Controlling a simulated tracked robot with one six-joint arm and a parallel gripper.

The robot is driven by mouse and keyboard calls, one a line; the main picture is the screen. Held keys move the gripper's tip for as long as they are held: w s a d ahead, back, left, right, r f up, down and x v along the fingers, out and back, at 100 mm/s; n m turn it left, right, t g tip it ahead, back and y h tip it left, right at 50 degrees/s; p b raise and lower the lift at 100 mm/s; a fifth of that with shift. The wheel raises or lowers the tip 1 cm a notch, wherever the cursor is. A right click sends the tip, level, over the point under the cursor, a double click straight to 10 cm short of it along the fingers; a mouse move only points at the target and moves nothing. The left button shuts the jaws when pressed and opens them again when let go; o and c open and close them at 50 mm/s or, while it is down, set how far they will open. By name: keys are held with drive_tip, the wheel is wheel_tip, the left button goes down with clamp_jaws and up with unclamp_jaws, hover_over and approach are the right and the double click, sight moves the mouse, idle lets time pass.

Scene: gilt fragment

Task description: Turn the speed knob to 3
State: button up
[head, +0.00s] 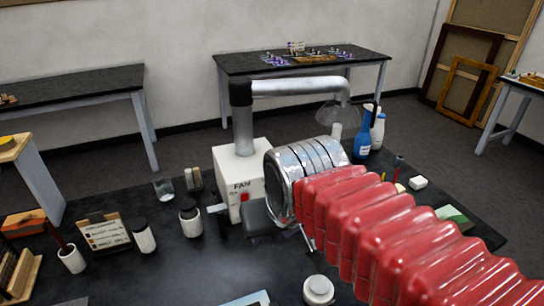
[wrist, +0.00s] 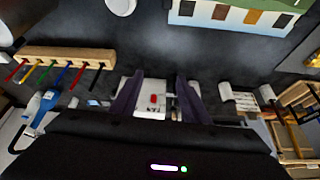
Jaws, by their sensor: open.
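The white fan box (head: 228,167) stands on the dark bench, with the word FAN and a red button (head: 244,197) on its front. A small grey part (head: 217,208) sticks out at the box's lower left; I cannot tell whether it is the speed knob. No dial numbers are readable. My gripper is in front of the box, its fingers mostly hidden by my arm in the head view. In the wrist view my gripper (wrist: 158,80) is open, with two dark fingers apart and the box (wrist: 143,88) and red button (wrist: 153,99) showing between them. Nothing is held.
A metal duct (head: 243,128) rises from the box. Jars (head: 189,217), a label board (head: 104,232) and a brush cup (head: 71,259) stand to the left. Blue and white bottles (head: 362,139) stand behind right. A wooden rack (wrist: 68,56) shows in the wrist view.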

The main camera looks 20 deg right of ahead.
drive_tip(key=w+d+r+m+g+h, duration=0.1)
drive_tip(key=w+d+r+m, duration=0.15)
drive_tip(key=w, duration=0.45)
drive_tip(key=w+d+r+m, duration=0.15)
drive_tip(key=w+r, duration=0.25)
drive_tip(key=w, duration=0.4)
drive_tip(key=m+h, duration=0.1)
drive_tip(key=m, duration=0.2)
approach(271, 159)
drive_tip(key=shift+g, duration=0.4)
drive_tip(key=v, duration=0.6)
drive_tip(key=shift+w+a, duration=0.25)
drive_tip(key=shift+w, duration=0.1)
drive_tip(key=x, duration=1.4)
drive_tip(key=shift+d+r, duration=0.1)
drive_tip(key=shift+d, duration=0.1)
drive_tip(key=shift+s, duration=0.1)
drive_tip(key=shift+c, duration=0.5)
drive_tip(key=c, duration=0.9)
